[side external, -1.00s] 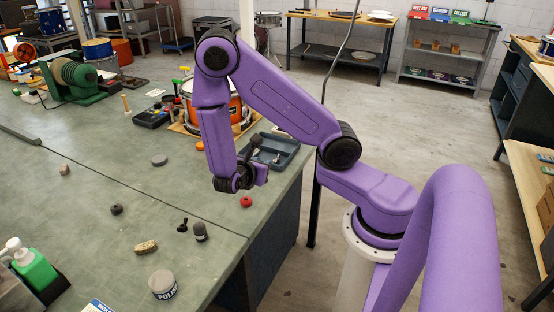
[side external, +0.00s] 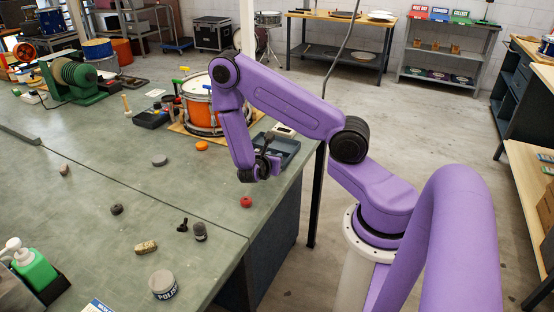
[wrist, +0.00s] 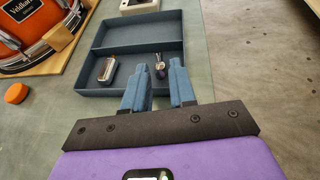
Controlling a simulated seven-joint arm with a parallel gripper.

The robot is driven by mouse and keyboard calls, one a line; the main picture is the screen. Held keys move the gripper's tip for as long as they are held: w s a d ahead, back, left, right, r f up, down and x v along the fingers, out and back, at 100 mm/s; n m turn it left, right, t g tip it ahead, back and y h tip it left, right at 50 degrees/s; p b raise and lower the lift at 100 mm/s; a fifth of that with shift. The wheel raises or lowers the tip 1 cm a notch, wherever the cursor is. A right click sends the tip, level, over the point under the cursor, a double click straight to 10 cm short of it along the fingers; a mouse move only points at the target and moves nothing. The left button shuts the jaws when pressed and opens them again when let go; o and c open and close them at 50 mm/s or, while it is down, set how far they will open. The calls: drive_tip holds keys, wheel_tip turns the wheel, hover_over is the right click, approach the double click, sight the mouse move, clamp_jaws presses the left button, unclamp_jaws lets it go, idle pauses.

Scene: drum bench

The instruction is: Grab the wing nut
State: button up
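A blue-grey tray (wrist: 133,45) with two compartments lies on the bench; it also shows in the side view (side external: 291,151), partly behind my arm. In its near compartment are two small metal pieces. The right one (wrist: 160,66), small with a rounded near end, may be the wing nut; its shape is too small to be sure. The left one is an oblong silver piece (wrist: 107,70). My gripper (wrist: 157,72) is open and empty, its blue fingers apart over the tray's near edge. The right piece shows between and just beyond the fingertips.
An orange drum (side external: 201,104) stands on a board left of the tray. An orange disc (wrist: 16,93) lies at the left. A pale box (wrist: 138,5) sits behind the tray. A red knob (side external: 246,202) lies near the bench's right edge; beyond is floor.

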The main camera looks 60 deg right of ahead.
drive_tip(key=shift+x, duration=2.8)
drive_tip(key=shift+w+f, duration=0.15)
clamp_jaws()
